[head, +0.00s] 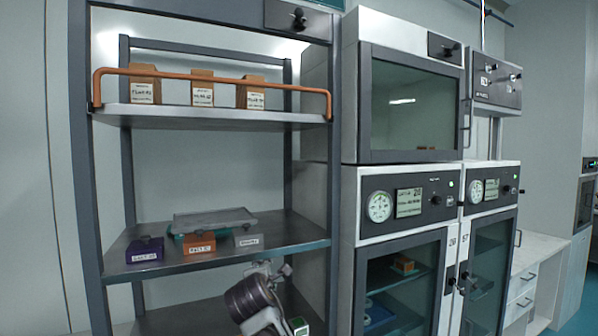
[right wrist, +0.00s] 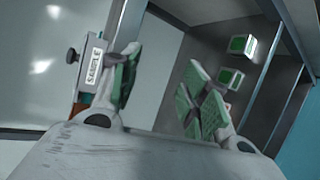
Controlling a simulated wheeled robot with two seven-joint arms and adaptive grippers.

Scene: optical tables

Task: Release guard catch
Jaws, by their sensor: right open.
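An orange guard rail (head: 215,76) runs across the front of the upper shelf, with dark fittings at its ends. I cannot tell which part is its catch. My right gripper (head: 274,268) is low in the head view, in front of the middle shelf and well below the rail. In the right wrist view its green-padded fingers (right wrist: 160,88) are apart with nothing between them. A white block labelled SAMPLE (right wrist: 93,63), beside a black knob (right wrist: 71,56), shows past the left finger. My left gripper is not in view.
Several brown labelled boxes (head: 203,92) stand behind the rail. The middle shelf (head: 290,246) holds a grey tray (head: 212,219) and purple (head: 145,250), orange (head: 198,244) and grey (head: 248,239) blocks. Glass-door cabinets (head: 408,200) stand to the right.

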